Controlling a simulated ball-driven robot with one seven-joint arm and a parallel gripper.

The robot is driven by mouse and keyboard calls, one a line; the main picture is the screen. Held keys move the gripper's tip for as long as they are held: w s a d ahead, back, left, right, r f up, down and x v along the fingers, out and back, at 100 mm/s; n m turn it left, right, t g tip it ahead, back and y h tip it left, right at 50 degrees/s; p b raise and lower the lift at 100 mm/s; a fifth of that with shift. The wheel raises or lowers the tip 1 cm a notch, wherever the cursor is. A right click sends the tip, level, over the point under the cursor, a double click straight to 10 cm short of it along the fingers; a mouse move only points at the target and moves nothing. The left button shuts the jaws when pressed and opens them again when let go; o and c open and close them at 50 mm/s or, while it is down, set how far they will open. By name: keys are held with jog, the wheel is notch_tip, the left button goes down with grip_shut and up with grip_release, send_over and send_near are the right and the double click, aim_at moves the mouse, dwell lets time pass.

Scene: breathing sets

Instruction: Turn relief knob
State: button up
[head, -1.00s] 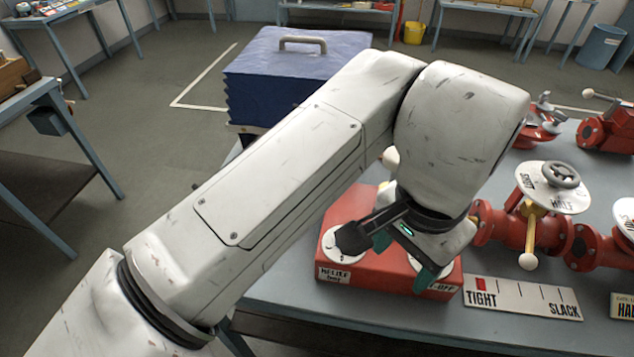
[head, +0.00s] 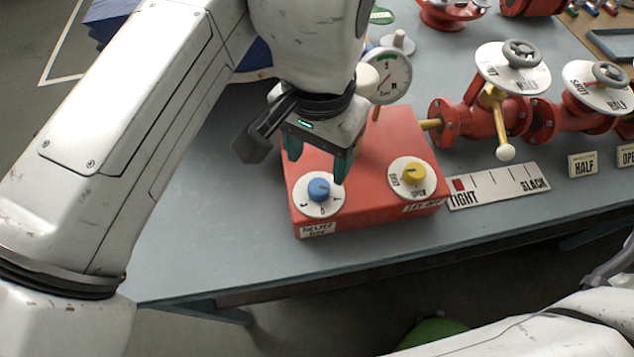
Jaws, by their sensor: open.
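The relief knob (head: 319,188) is a blue knob on a white numbered dial at the front left of the red box (head: 372,207). A label reading RELIEF, partly blurred, is on the box's front below it. A yellow knob (head: 414,174) on a white SHUT/OPEN dial is to its right. My gripper (head: 317,165) points down over the red box, just behind the blue knob in the picture, fingers apart and empty. I cannot tell its exact height above the box. The knob and most of its dial are in view.
A round gauge (head: 387,76) stands behind the box. Red valves (head: 473,122) with white dials and a yellow lever (head: 497,125) are to the right. A TIGHT/SLACK scale plate (head: 499,186) lies beside the box. The grey table (head: 215,222) is clear at left.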

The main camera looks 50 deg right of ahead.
aim_at(319, 187)
notch_tip(319, 187, down, 7)
jog(key=b, duration=0.5)
jog(key=shift+s+f+b, duration=0.1)
jog(key=shift+b, duration=0.25)
jog(key=c, duration=1)
jog(key=shift+c, duration=0.2)
